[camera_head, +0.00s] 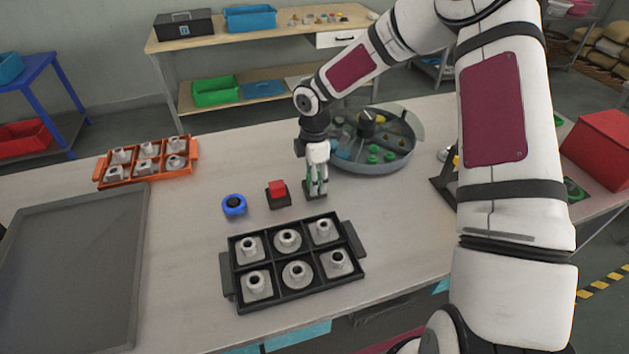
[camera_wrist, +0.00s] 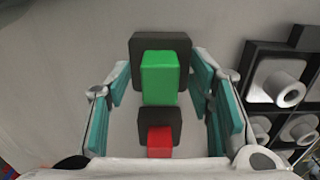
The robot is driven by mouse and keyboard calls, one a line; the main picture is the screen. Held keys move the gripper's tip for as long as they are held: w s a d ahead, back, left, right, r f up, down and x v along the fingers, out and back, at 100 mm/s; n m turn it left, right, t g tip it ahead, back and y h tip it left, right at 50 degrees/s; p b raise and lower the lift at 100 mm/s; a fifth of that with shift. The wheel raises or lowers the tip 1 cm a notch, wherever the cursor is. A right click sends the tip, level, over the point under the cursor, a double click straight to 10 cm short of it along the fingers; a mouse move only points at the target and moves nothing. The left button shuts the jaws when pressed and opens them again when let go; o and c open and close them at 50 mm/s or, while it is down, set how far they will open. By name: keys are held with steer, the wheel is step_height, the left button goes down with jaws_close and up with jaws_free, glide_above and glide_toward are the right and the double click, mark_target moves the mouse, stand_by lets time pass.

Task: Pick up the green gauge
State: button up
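The green gauge (camera_wrist: 160,78) is a green block on a dark square base, standing on the table. In the wrist view it lies between the two teal-padded fingers of my gripper (camera_wrist: 161,88), with a gap on each side. My gripper is open around it and points down. In the head view my gripper (camera_head: 317,188) covers most of the green gauge; only a little green and its dark base (camera_head: 315,197) show.
A red gauge (camera_head: 277,188) on a dark base stands close by on the left, with a blue round button (camera_head: 234,205) further left. A black tray (camera_head: 306,284) of metal parts lies in front. A round compartment tank (camera_head: 397,168) stands behind. An orange tray (camera_head: 192,152) is at left.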

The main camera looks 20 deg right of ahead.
jaws_close()
steer(key=shift+r, duration=0.1)
